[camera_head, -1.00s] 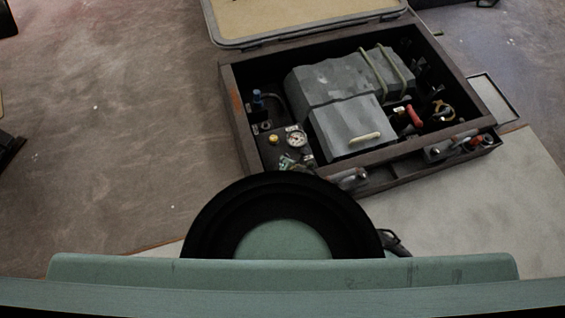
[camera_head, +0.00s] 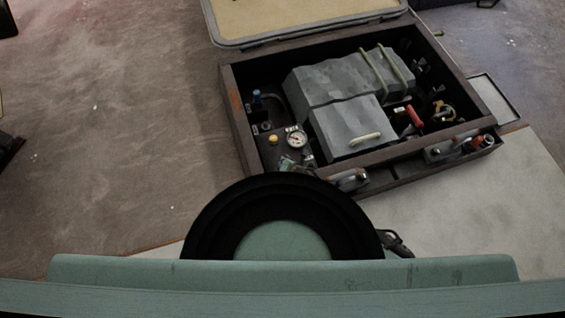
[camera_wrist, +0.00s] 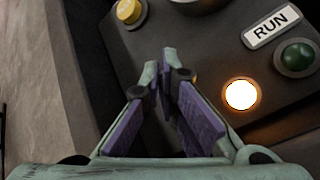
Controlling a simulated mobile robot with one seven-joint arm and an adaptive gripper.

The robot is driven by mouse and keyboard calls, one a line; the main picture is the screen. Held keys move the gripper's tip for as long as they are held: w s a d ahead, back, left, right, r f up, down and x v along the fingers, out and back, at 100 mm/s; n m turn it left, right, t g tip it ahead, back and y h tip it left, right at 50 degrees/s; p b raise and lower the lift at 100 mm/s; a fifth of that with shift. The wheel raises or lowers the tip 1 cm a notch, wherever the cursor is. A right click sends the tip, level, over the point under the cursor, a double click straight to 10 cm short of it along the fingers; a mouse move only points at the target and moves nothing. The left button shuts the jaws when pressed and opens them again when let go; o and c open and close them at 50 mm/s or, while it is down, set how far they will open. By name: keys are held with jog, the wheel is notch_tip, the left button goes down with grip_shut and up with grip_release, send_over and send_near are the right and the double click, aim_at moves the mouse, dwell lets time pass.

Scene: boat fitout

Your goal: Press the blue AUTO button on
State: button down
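No blue button and no AUTO label can be made out in the wrist view. A small blue part (camera_head: 257,95) stands at the left inside the open case in the head view; I cannot tell what it is. The control panel (camera_wrist: 225,60) fills much of the wrist view. It has a yellow button (camera_wrist: 129,11), a glowing lamp (camera_wrist: 241,95), a RUN label (camera_wrist: 272,26) and a green button (camera_wrist: 297,56). My gripper (camera_wrist: 161,66) points at the panel, its fingertips close together and holding nothing visible. Its fingers hide part of the panel.
The dark case (camera_head: 236,110) holds a grey machine block (camera_head: 350,120), a round gauge (camera_head: 296,138) and a red-handled part (camera_head: 414,115). Its lid (camera_head: 300,40) is open behind. My arm hides the area near its front left corner. Floor at the left is mostly clear.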

jog(key=shift+r+p, duration=2.55)
jog(key=shift+r, duration=0.35)
